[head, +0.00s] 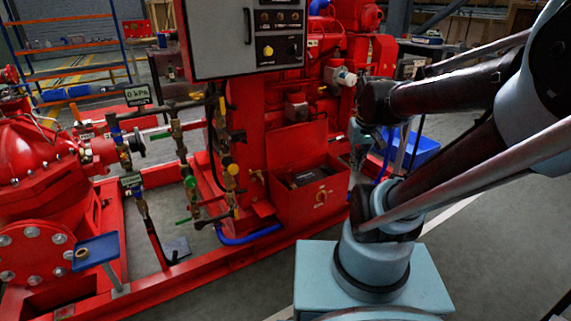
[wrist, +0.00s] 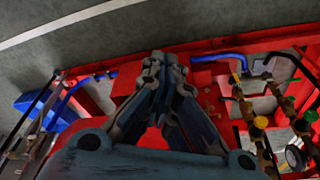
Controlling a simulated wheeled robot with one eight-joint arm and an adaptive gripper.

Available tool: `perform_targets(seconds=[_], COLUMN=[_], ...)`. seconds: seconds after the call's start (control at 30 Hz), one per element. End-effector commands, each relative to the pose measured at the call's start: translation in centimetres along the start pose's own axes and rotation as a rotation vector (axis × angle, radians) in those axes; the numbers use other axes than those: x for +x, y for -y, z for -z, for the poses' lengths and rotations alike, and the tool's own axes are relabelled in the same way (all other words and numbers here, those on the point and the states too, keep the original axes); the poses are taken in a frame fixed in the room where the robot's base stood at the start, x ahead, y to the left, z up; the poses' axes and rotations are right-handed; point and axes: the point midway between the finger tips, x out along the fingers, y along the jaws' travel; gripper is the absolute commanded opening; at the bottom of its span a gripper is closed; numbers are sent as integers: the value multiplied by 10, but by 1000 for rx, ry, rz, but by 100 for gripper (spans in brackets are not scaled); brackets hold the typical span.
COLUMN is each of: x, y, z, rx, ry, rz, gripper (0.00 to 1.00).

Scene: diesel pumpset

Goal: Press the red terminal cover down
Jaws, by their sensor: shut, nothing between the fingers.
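A red open-topped box (head: 303,205) stands low on the skid in the head view, its lid raised behind it. A dark block, like a battery (head: 308,177), sits inside. I cannot make out the red terminal cover for certain in either view. My gripper (wrist: 166,60) is shut and empty in the wrist view, its blue-grey fingertips together over red parts that it partly hides. In the head view, the end of my arm hangs just right of the box, apart from it, with its fingertips hard to make out.
A grey control cabinet (head: 245,38) stands above and behind the box. Brass valves and pipes (head: 228,170) rise to its left. A blue crate (head: 420,152) lies on the floor to the right. A blue hose (head: 250,236) runs along the skid.

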Motion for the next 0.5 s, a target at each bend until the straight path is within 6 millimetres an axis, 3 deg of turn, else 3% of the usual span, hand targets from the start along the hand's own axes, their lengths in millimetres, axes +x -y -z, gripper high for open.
perform_targets(seconds=[0.27,0.5], x=[2,16], y=[13,28], z=[76,140], rx=[-73,-133], ry=[-27,-51], rz=[22,42], gripper=[0,0])
